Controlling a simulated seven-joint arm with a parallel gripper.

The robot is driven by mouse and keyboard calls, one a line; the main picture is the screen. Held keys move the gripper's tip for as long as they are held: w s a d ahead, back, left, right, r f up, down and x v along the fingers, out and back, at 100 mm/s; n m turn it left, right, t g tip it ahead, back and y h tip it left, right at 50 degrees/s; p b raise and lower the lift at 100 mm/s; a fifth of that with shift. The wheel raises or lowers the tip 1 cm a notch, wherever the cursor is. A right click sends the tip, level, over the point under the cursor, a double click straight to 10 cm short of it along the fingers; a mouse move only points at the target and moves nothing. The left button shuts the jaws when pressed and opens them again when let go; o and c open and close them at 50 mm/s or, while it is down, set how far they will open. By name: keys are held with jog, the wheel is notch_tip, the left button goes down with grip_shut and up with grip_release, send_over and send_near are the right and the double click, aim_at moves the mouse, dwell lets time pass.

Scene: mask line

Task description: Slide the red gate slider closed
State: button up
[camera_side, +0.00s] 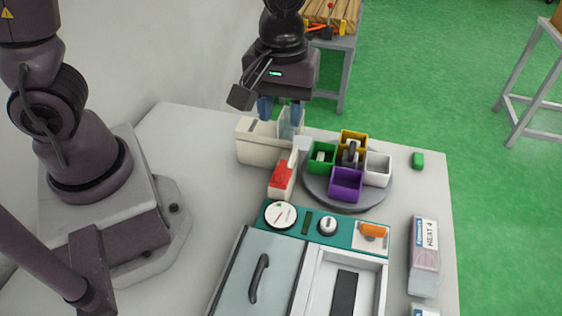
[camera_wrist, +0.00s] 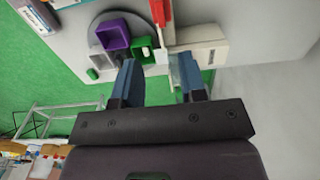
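The red gate slider (camera_side: 282,174) sits on a narrow white block in front of a cream box (camera_side: 256,142), left of the round turntable. In the wrist view the red piece (camera_wrist: 161,12) shows at the top edge, partly cut off. My gripper (camera_side: 281,110) is above the far end of the cream box, behind the red piece and apart from it. Its two blue fingers stand well apart in the wrist view (camera_wrist: 160,80), with no object clasped. A pale translucent panel (camera_side: 286,124) stands by the fingers; I cannot tell whether it touches one.
The grey turntable (camera_side: 335,201) carries green, yellow, white and purple bins. A labelled pack (camera_side: 425,256) and green block (camera_side: 418,160) are at right. Bare table lies left.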

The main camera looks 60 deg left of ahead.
aim_at(281, 167)
notch_tip(281, 167, down, 12)
jog(key=shift+f, duration=0.15)
jog(key=shift+c, duration=0.2)
grip_shut()
